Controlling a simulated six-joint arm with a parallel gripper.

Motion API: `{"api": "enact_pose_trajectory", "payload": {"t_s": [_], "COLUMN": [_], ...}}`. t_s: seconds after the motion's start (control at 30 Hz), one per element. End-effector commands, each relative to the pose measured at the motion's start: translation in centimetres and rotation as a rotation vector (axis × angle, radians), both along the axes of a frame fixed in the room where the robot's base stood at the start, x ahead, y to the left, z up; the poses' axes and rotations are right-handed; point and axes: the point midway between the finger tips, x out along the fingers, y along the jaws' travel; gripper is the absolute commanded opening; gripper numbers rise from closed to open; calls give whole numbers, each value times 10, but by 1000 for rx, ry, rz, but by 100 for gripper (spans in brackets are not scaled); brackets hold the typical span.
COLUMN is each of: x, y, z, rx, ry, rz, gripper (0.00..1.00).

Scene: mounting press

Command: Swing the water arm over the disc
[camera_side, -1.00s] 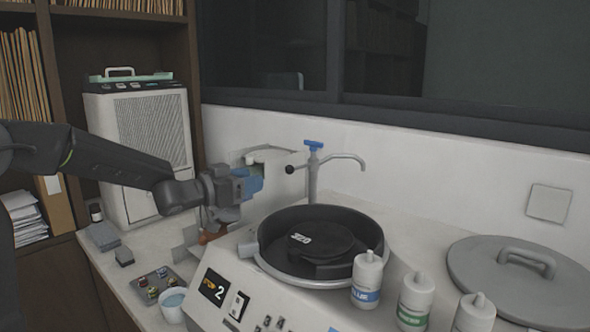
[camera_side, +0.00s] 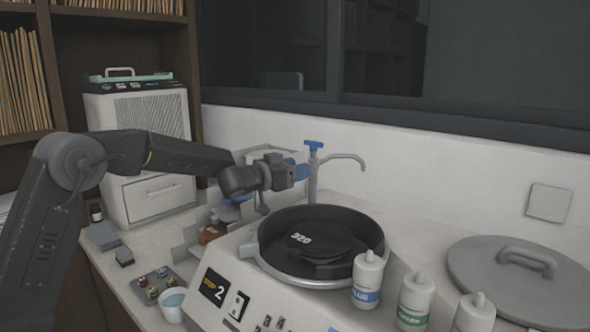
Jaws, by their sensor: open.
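The water arm (camera_side: 345,157) is a thin grey spout on an upright post with a blue tap handle (camera_side: 314,145). Its spout points right, with its tip behind the black bowl. The dark disc (camera_side: 318,239), marked 320, lies inside the bowl (camera_side: 262,258). My gripper (camera_side: 301,171), with blue fingers, is open just left of the post, below the blue handle. It hides the black knob on the post's left side. I cannot tell whether the fingers touch the knob.
Several squeeze bottles (camera_side: 367,280) stand at the machine's front right. A round grey lid (camera_side: 525,285) lies on the right. A tray of small samples (camera_side: 153,284) and a cup (camera_side: 172,305) are at the left. The wall (camera_side: 440,180) is close behind the water arm.

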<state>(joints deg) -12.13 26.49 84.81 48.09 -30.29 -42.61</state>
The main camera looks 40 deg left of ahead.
Motion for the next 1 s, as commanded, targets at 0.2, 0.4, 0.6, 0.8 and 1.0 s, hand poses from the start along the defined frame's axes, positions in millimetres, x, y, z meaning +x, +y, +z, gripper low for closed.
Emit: {"api": "enact_pose_trajectory", "payload": {"t_s": [0.2,0.4,0.6,0.8,1.0], "x": [1,1,1,1,1], "y": [0,0,0,0,0], "z": [0,0,0,0,0], "rx": [0,0,0,0,0], "ry": [1,1,0,0,0], "rz": [0,0,0,0,0], "gripper": [50,36,17,0,0]}}
